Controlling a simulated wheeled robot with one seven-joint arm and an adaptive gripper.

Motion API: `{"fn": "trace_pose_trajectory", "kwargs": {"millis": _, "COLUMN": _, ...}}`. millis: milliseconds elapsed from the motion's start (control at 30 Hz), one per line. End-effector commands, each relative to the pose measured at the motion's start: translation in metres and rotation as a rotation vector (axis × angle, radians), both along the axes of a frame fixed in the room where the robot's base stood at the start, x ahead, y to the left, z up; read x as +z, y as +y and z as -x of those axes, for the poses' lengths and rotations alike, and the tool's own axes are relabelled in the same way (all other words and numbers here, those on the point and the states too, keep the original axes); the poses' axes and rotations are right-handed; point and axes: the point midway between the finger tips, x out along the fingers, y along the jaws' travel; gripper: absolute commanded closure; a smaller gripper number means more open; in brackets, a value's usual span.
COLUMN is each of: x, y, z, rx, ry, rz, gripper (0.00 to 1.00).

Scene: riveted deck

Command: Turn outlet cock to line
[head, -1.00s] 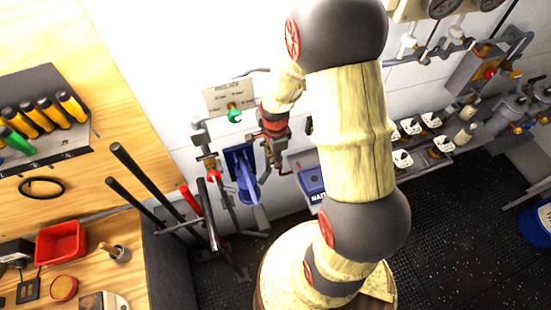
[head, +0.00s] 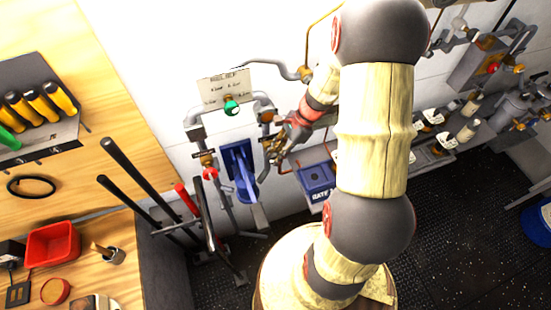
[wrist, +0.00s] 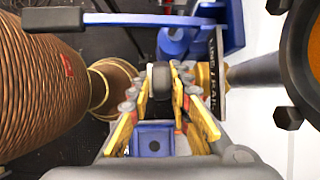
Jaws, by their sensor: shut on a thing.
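The outlet cock's small dark handle (wrist: 161,76) is between the fingers of my gripper (wrist: 160,98) in the wrist view. The gripper is shut on it. A dark plate with pale lettering, partly readable as "LINE", (wrist: 216,75) stands just right of the fingers, beside a brass part (wrist: 203,77). In the head view my gripper (head: 274,147) is at the pipework right of the blue pump (head: 240,168). The gripper hides most of the cock there, and its exact setting cannot be told.
A board with a green knob (head: 231,108) is above the pump. A red-handled valve (head: 210,174) is left of it. Long dark bars (head: 140,180) stand by the wooden bench with a red tray (head: 53,244).

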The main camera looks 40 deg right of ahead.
Motion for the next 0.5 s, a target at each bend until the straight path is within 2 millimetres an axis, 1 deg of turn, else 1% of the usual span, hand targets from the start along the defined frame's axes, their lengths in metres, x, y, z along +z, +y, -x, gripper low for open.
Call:
{"fn": "trace_pose_trajectory", "kwargs": {"millis": 33, "x": -0.0045, "y": -0.0038, "z": -0.0006, "rx": -0.008, "ry": -0.014, "rz": -0.043, "gripper": 1.00}}
{"fn": "trace_pose_trajectory", "kwargs": {"millis": 500, "x": -0.0085, "y": -0.0084, "z": 0.0015, "rx": -0.004, "ry": -0.137, "rz": -0.474, "gripper": 1.00}}
